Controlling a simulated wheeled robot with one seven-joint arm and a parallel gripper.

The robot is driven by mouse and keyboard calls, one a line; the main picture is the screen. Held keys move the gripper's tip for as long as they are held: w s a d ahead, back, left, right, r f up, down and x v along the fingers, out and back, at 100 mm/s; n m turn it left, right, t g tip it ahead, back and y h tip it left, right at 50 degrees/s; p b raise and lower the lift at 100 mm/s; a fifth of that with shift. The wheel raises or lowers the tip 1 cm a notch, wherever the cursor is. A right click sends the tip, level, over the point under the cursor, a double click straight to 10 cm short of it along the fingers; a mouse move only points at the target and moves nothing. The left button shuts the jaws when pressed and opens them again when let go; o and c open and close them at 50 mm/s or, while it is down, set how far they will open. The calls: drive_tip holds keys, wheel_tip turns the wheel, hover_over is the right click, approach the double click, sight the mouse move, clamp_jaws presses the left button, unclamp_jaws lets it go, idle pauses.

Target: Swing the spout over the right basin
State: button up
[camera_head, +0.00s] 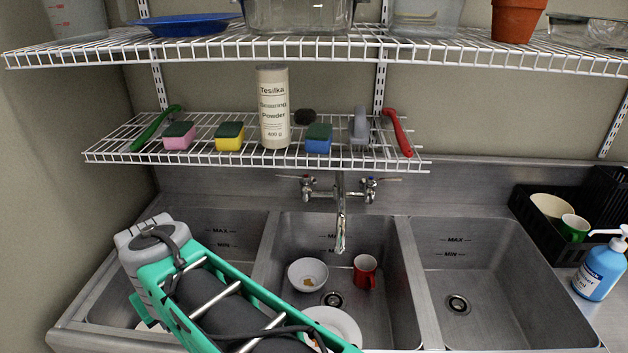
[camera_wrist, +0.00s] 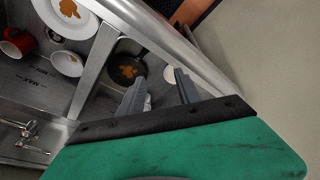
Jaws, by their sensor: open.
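The metal spout (camera_head: 341,222) comes from the wall faucet (camera_head: 322,190) and hangs over the middle basin (camera_head: 386,250), pointing toward the front. The right basin (camera_head: 500,278) is empty, with a drain in its floor. Part of the faucet (camera_wrist: 28,130) shows at the lower left of the wrist view. My gripper (camera_wrist: 160,77) is open with nothing between its fingers. It is over the left basin, well apart from the spout; in the head view my arm hides its fingers.
The middle basin holds a white bowl (camera_head: 307,273), a red mug (camera_head: 365,270) and a plate (camera_head: 335,324). A dark pan (camera_wrist: 127,70) lies in the left basin. A wire shelf (camera_head: 230,158) with sponges and brushes hangs above the faucet. A soap bottle (camera_head: 602,268) stands right.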

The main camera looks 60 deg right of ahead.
drive_tip(key=d+r+m+h+p, duration=0.1)
drive_tip(key=d+r+m+p, duration=0.15)
drive_tip(key=d+r, duration=0.65)
drive_tip(key=m+g+h+p, duration=0.3)
drive_tip(key=m, duration=0.4)
approach(340, 193)
drive_tip(key=x, duration=0.8)
drive_tip(key=shift+s+d+f, duration=0.1)
drive_tip(key=shift+d+f, duration=0.05)
drive_tip(key=shift+f, duration=0.15)
drive_tip(key=shift+d+f, duration=0.15)
drive_tip(key=shift+f, duration=0.1)
drive_tip(key=shift+c, duration=0.3)
clamp_jaws()
